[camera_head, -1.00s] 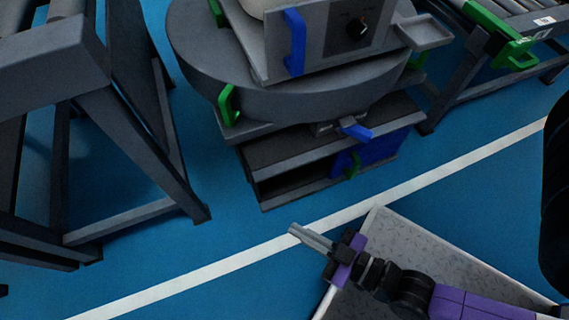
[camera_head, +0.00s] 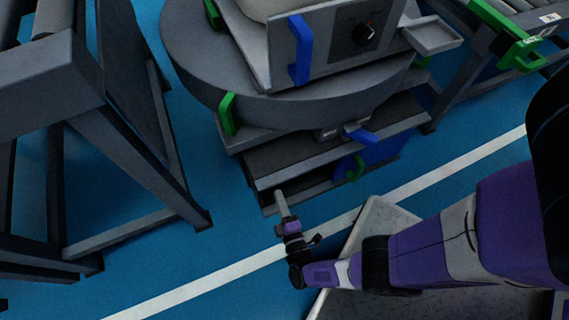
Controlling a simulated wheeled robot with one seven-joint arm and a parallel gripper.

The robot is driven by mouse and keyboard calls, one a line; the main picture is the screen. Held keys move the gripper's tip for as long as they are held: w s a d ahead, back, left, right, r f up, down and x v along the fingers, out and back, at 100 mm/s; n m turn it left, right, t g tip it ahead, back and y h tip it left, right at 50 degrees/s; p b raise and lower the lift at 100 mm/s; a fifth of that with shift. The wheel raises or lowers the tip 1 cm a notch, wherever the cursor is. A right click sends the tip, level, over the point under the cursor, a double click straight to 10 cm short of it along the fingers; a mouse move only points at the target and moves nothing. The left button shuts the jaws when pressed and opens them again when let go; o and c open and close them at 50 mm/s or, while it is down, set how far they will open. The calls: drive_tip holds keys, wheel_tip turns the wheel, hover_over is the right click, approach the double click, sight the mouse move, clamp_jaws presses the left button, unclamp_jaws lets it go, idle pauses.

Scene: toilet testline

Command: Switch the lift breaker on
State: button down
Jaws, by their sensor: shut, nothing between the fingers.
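A grey panel (camera_head: 332,45) stands on a round grey turntable (camera_head: 240,85). A black rotary knob (camera_head: 365,36) sits on its dark plate; its labels are too small to read. No part is legibly marked as the lift breaker.
A blue handle (camera_head: 299,50) is on the panel's left side. Green handles (camera_head: 228,113) stick out from the turntable's surroundings. A dark frame (camera_head: 130,130) stands left and a roller conveyor (camera_head: 510,38) upper right. Blue floor (camera_head: 190,255) with a white line is clear between.

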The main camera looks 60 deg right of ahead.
drive_tip(key=shift+s+d+n+h, duration=0.25)
drive_tip(key=shift+d+n+h, duration=0.15)
drive_tip(key=shift+d, duration=0.3)
drive_tip(key=w+d+b, duration=0.1)
drive_tip(key=w+d, duration=0.2)
drive_tip(key=d, duration=0.5)
drive_tip(key=shift+w+d+b, duration=0.3)
drive_tip(key=shift+w+b, duration=0.1)
